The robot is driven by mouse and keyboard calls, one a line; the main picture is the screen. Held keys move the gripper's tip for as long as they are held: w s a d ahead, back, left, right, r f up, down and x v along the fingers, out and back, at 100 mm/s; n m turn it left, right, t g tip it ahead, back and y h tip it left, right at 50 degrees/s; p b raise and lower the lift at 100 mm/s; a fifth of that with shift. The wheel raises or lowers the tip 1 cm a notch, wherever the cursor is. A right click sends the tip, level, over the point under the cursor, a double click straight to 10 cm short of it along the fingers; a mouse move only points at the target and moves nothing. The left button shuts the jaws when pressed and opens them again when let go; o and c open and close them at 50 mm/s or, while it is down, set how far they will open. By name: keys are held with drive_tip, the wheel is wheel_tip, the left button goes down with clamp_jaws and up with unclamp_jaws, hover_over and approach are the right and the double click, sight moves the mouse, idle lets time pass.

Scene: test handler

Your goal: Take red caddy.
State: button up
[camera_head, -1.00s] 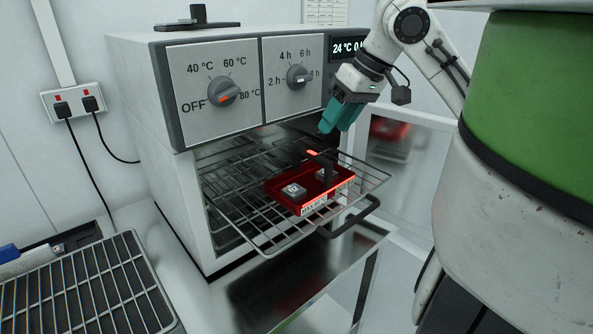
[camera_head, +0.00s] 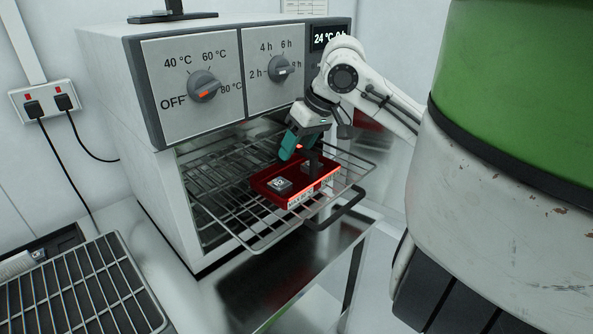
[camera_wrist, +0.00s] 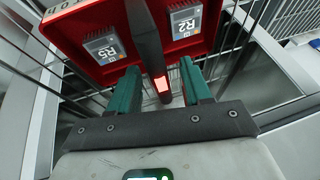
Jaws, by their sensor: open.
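The red caddy (camera_head: 268,187) rests on the pulled-out wire rack of the oven, with a dark handle bar (camera_wrist: 147,42) over its middle. It holds two grey blocks; the wrist view shows one marked R5 (camera_wrist: 105,47) and one marked R2 (camera_wrist: 186,20). My gripper (camera_head: 291,148) is at the caddy's back side, pointing down, with teal fingers. In the wrist view my gripper (camera_wrist: 158,88) is open, its fingers on either side of the glowing end of the handle bar. I cannot tell whether either finger touches it.
The wire rack (camera_head: 232,217) sticks out of the open oven (camera_head: 160,190), with a dark pull handle (camera_head: 338,210) at its front. A metal table (camera_head: 290,275) lies below. Another wire grid (camera_head: 75,290) is at the lower left.

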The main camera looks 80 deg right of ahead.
drive_tip(key=shift+w+f, duration=0.1)
drive_tip(key=shift+f, duration=0.2)
drive_tip(key=shift+c, duration=0.2)
clamp_jaws()
idle(0.3)
